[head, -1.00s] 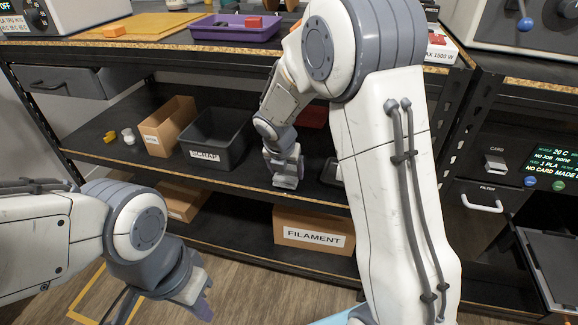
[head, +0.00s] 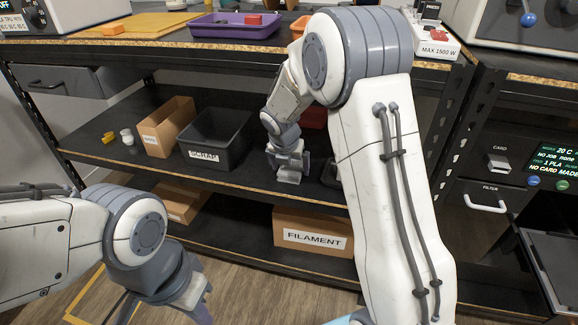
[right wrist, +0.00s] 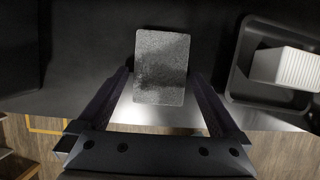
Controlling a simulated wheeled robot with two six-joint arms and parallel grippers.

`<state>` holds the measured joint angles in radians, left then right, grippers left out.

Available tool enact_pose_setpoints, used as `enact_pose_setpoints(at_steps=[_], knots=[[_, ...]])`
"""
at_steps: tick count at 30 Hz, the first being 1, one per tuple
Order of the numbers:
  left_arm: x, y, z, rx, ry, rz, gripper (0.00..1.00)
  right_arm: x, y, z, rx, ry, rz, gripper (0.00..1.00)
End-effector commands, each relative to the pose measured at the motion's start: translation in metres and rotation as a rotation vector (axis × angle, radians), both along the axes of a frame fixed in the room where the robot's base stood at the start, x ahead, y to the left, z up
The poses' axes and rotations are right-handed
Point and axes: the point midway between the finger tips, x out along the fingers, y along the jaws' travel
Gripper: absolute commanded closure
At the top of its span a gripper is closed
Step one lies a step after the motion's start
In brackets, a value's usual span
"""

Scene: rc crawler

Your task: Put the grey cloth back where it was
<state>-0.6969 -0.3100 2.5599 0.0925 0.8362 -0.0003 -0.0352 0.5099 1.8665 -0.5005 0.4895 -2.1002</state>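The grey cloth (right wrist: 162,66) shows in the right wrist view as a flat, speckled rectangle that seems to lie on the dark shelf near its front edge. My right gripper (right wrist: 160,84) is open, with one finger on each side of the cloth and gaps visible. In the head view my right gripper (head: 288,172) points down at the middle shelf, right of the SCRAP bin; I cannot make out the cloth there. My left gripper (head: 203,312) hangs low at the bottom edge, partly cut off, and its opening is unclear.
The SCRAP bin (head: 215,140) and a cardboard box (head: 167,128) stand left of my right gripper. A dark tray (right wrist: 242,80) holding a white ribbed block (right wrist: 284,67) is close on its right. The FILAMENT box (head: 313,237) is on the shelf below.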

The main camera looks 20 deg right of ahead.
Motion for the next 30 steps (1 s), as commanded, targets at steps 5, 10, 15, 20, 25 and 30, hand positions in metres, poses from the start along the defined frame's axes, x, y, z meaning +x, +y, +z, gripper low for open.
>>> enact_pose_setpoints(at_steps=[5, 10, 15, 20, 25, 30], knots=[[0.0, 0.0, 0.002, 0.0, 0.0, 0.0, 1.0, 0.0, 0.0, 0.005, 0.001, -0.002, 0.001, 0.0], [0.0, 0.0, 0.017, 0.0, 0.0, 0.0, 1.0, -0.008, 0.006, 0.033, 0.0, -0.003, 0.001, 0.0], [0.0, 0.0, 0.034, 0.0, 0.0, 0.0, 1.0, -0.02, 0.014, 0.068, 0.0, -0.003, 0.002, 0.0], [0.0, 0.0, 0.046, 0.0, 0.0, 0.0, 1.0, -0.03, 0.021, 0.095, 0.0, -0.003, 0.001, 0.0], [0.0, 0.0, 0.051, 0.0, 0.0, 0.0, 1.0, -0.037, 0.025, 0.11, -0.001, -0.001, 0.001, 0.0], [0.0, 0.0, 0.052, 0.0, 0.0, 0.0, 1.0, -0.039, 0.026, 0.114, -0.001, -0.001, 0.0, 0.0]])
